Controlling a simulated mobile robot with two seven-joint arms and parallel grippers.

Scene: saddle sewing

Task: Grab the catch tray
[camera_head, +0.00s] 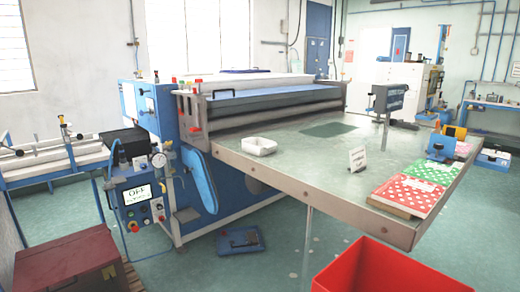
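A small white open tray (250,150) sits on the grey-green machine table (300,172), near its left edge and in front of the rollers. It is the one thing on the table that looks like a catch tray. It looks empty and upright, and nothing touches it from above. Neither of my grippers shows in the head view.
A red bin (335,281) stands at the bottom right, before the table's front edge. A small white sign (357,159), dotted red and green stacks (405,192) and a blue device (441,148) are on the table's right. A control panel (137,196) stands left.

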